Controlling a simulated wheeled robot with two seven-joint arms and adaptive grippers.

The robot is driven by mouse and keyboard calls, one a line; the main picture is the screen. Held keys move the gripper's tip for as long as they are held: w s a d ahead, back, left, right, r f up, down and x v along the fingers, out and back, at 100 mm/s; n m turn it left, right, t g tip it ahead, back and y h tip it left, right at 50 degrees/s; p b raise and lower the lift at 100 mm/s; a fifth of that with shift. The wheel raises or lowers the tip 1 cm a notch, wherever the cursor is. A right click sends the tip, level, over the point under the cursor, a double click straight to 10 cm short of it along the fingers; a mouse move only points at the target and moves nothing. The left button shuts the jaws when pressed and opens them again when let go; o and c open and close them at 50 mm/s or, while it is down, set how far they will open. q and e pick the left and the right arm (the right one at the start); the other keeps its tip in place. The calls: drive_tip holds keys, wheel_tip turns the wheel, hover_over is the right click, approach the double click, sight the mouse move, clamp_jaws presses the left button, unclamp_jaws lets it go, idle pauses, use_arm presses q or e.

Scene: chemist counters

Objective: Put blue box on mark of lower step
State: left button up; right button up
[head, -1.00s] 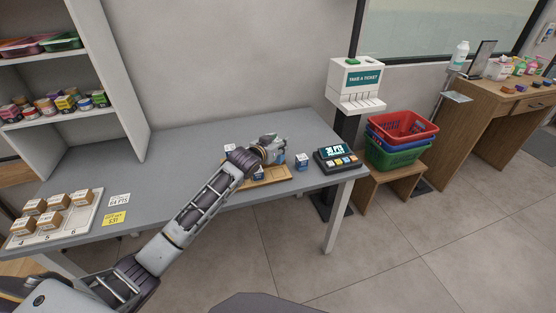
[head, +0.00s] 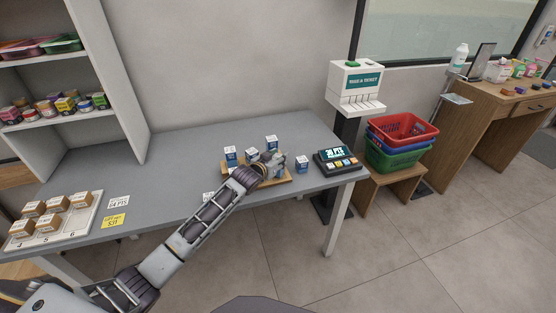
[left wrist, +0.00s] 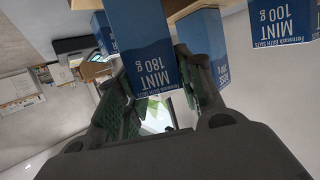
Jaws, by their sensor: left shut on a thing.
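My left gripper (head: 272,165) is over the wooden step stand (head: 286,180) on the grey counter. In the left wrist view its fingers (left wrist: 160,100) are shut on a blue box labelled MINT 180 g (left wrist: 150,50). In the head view the gripper largely hides that box. Other blue-and-white boxes stand around it: one at the left (head: 231,155), one in the middle (head: 252,155) and one at the back (head: 271,143). The wrist view also shows a MINT 100 g box (left wrist: 284,25). The mark on the lower step is hidden. My right gripper is not in view.
A single blue box (head: 302,163) stands on the counter right of the stand, beside a ticket display (head: 337,159). A tray of brown boxes (head: 88,222) is at the left. Stacked baskets (head: 400,140) stand off the counter's right end. The back of the counter is clear.

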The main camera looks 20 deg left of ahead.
use_arm(q)
drive_tip(key=shift+f, duration=0.2)
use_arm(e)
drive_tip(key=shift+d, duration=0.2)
use_arm(q)
drive_tip(key=shift+f, duration=0.1)
drive_tip(key=o, duration=1.1)
drive_tip(key=shift+c, duration=0.2)
drive_tip(key=shift+o, duration=0.4)
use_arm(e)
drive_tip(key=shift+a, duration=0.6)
